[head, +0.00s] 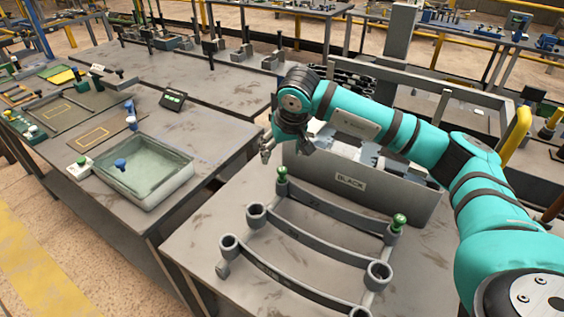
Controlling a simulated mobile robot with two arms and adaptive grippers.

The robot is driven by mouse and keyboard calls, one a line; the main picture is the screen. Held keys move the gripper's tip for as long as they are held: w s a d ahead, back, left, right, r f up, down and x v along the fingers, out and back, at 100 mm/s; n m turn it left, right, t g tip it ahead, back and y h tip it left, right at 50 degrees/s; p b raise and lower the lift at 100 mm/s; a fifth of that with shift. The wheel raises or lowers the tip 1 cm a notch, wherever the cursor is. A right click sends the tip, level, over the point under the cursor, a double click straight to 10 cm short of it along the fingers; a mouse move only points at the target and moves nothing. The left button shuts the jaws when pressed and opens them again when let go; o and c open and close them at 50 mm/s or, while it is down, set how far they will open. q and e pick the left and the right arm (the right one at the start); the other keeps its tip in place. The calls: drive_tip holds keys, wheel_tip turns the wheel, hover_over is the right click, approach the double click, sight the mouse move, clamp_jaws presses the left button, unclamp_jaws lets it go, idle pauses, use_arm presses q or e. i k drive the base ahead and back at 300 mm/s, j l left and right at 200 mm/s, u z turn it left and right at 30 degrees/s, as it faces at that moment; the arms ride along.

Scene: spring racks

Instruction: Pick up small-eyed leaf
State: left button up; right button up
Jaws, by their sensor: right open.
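Several grey curved leaves lie side by side on the near table. The front leaf (290,284) has an eye at each end that looks smaller than those of the middle leaf (315,253). The back leaf (330,208) has green-topped pins at its ends, so its eye size is hard to judge. I cannot tell for certain which is the small-eyed leaf. My right gripper (265,153) is open and empty, above and behind the leaves' left ends, apart from them. My left gripper is not in view.
A grey bin (350,185) labelled BLACK stands behind the leaves, with grey parts in it, partly under my right arm. A glassy tray (150,185) with a blue-knobbed item is on the left table (215,150). A gap separates the tables.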

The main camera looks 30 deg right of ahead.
sight(378, 227)
drive_tip(key=k+j, duration=0.5)
drive_tip(key=k, duration=0.2)
drive_tip(key=k+j, duration=0.5)
drive_tip(key=k, duration=0.15)
